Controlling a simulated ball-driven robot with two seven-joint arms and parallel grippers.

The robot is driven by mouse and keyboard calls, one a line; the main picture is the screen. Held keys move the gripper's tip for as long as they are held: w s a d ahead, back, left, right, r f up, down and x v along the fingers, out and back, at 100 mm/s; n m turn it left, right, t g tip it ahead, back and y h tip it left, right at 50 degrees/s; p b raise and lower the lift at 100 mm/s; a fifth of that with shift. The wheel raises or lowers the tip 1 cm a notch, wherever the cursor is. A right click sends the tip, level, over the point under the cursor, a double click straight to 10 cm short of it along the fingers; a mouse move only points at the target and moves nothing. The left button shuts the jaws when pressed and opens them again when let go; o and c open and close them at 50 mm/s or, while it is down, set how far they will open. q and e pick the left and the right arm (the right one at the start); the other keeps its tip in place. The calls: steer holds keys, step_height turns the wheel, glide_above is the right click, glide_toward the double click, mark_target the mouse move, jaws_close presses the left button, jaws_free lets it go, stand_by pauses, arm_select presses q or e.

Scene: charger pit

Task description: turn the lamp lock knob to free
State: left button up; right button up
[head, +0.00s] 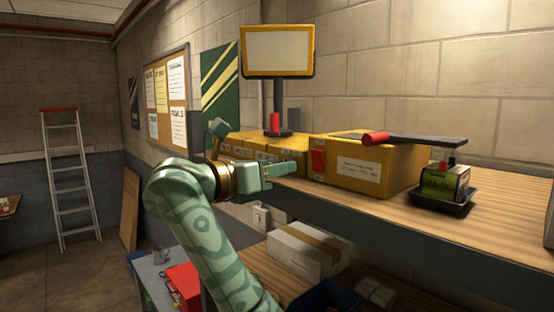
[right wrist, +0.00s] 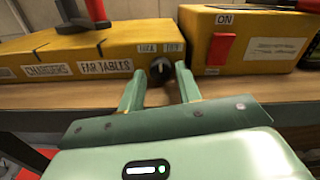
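The lamp lock knob (right wrist: 160,70) is a small black dial with a pale mark on the front face of a long yellow box (right wrist: 110,62). Two small white labels sit above it, too blurred to read, and I cannot tell which one the mark points to. The lamp (head: 278,50), a yellow-framed panel on a dark post, stands above this box. My right gripper (right wrist: 158,74) is open, its two fingers pointing at the box on either side of the knob; I cannot tell whether they touch it. In the head view the right gripper (head: 254,150) hides the knob. My left gripper is not in view.
A second yellow box (head: 370,166) with a red switch (right wrist: 221,48) marked ON and a red-handled lever (head: 415,140) stands to the right. A black tray (head: 445,207) is beside it on the wooden shelf (head: 505,225). A carton (head: 305,250) is below.

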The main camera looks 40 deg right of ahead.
steer(key=shift+d, duration=0.3)
steer(key=c, duration=0.7)
steer(key=m+b, duration=0.2)
steer(key=b, duration=0.1)
steer(key=shift+f, duration=0.25)
steer(key=shift+m+b, duration=0.3)
steer(key=shift+b, duration=0.05)
steer(key=shift+r, duration=0.25)
steer(key=o, duration=0.7)
steer(key=shift+a, duration=0.2)
